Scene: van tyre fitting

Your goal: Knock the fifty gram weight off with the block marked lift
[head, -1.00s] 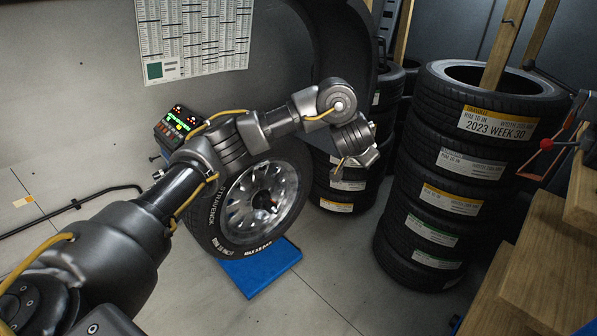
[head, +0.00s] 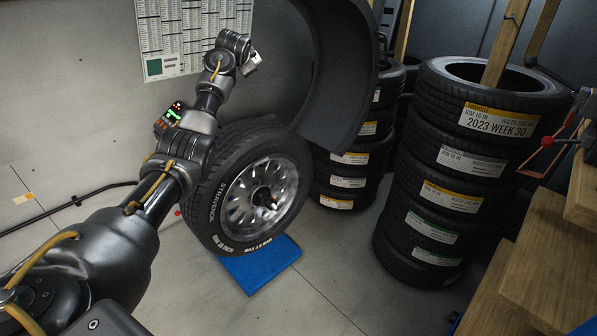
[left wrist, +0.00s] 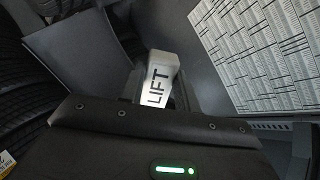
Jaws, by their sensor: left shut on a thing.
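The white block marked LIFT (left wrist: 160,82) is held by my left gripper in the left wrist view, with its lettered face towards the camera. In the head view my left gripper (head: 250,62) is raised in front of the wall, above the wheel and left of the dark arch. It is shut on the block and clear of the wheel. The wheel (head: 262,198), a black tyre on a silver rim, stands upright on the floor side of the arm. I cannot make out the fifty gram weight in either view. My right gripper is not in view.
A display box with lit digits (head: 172,118) is behind my left arm. A blue plate (head: 262,268) lies under the wheel. A dark curved arch (head: 340,70) overhangs the wheel. Stacked tyres (head: 440,185) stand right, beside wooden shelving (head: 530,260). A chart (head: 180,35) hangs on the wall.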

